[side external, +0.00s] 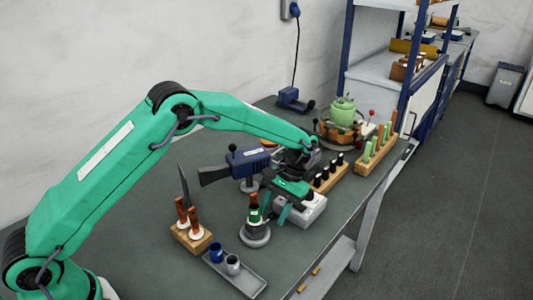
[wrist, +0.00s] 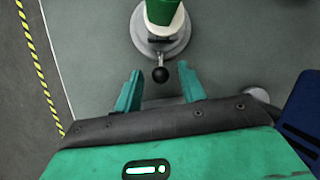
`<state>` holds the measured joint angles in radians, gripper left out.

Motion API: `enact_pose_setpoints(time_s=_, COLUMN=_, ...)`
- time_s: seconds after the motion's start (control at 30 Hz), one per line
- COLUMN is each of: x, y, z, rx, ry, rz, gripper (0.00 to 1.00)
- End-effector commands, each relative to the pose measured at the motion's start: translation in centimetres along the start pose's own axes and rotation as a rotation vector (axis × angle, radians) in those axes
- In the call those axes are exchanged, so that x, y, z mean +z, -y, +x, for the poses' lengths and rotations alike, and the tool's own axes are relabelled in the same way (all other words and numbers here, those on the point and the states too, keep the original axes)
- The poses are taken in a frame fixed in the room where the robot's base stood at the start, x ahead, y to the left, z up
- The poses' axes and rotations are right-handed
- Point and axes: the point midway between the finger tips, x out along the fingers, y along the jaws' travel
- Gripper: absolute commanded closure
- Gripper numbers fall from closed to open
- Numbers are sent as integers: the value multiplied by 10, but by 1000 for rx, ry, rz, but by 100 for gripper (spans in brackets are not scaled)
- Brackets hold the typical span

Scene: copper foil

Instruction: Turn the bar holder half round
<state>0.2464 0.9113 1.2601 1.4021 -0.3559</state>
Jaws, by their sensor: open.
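The bar holder (side external: 255,234) stands upright on the dark bench, with a round grey base and a green and brown upper part. In the wrist view its grey base (wrist: 184,45) is at the top, with a white ring and a green body (wrist: 162,10) cut off by the frame edge. A short lever with a black ball knob (wrist: 160,74) points from it toward my gripper. My gripper (wrist: 158,84) is open and empty, its two green fingers on either side of the knob with gaps. In the side view my gripper (side external: 274,207) is just behind and right of the holder.
A blue tool (side external: 248,163) on a round stand is close behind; it shows at the wrist view's right (wrist: 304,115). A wooden tool block (side external: 192,235) and a grey tray with cups (side external: 245,280) stand left and front. A pale box (side external: 312,210) is right of my gripper.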

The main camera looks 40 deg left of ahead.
Motion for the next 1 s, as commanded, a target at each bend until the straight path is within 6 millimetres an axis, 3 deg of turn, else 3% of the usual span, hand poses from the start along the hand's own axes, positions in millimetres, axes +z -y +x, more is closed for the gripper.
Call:
enact_pose_setpoints(time_s=0.27, x=-1, y=0, z=-13, rx=1, ry=-2, rz=0, gripper=60)
enact_pose_setpoints(time_s=0.73, x=-1, y=0, z=-65, rx=1, ry=-2, rz=0, gripper=60)
enact_pose_setpoints(time_s=1.0, x=0, y=0, z=-78, rx=0, ry=0, rz=0, gripper=60)
